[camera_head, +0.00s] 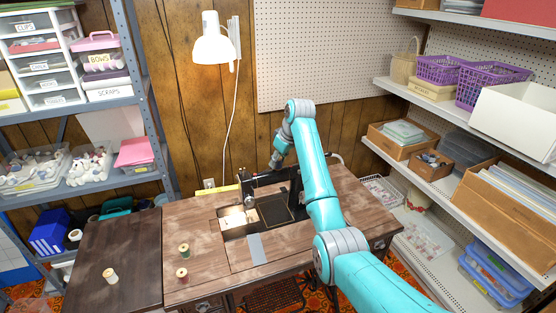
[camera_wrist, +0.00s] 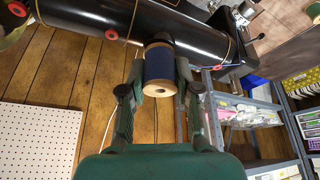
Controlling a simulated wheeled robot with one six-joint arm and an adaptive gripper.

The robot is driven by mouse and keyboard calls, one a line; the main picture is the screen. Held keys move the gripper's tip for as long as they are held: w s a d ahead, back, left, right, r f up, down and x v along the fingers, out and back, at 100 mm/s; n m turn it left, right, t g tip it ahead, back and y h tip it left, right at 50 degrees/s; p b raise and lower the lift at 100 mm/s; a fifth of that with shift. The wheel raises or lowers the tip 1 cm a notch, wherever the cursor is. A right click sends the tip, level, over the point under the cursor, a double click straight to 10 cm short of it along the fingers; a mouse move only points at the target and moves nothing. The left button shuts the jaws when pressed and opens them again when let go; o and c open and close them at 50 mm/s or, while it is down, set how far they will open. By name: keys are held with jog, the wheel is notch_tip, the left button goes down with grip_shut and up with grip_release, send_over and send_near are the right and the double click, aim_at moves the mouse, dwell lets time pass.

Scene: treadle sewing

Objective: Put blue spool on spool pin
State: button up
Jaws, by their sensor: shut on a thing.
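The blue spool (camera_wrist: 159,66), with tan wooden ends, is between the two fingers of my gripper (camera_wrist: 159,90) in the wrist view. My gripper is shut on it. The black sewing machine (camera_wrist: 105,17) lies just beyond the spool, its arm crossing the top of the wrist view. The machine (camera_head: 258,180) stands on the wooden table (camera_head: 205,222) in the head view. My gripper (camera_head: 277,163) is at the top of the machine there, and the spool is too small to make out. I cannot make out the spool pin in either view.
A white lamp (camera_head: 212,45) hangs on the wall behind. Loaded shelves (camera_head: 475,110) flank the table.

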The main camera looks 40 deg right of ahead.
jog(key=o, duration=0.9)
jog(key=shift+r, duration=0.1)
jog(key=v, duration=0.7)
jog(key=shift+s+r, duration=0.1)
jog(key=shift+r, duration=0.05)
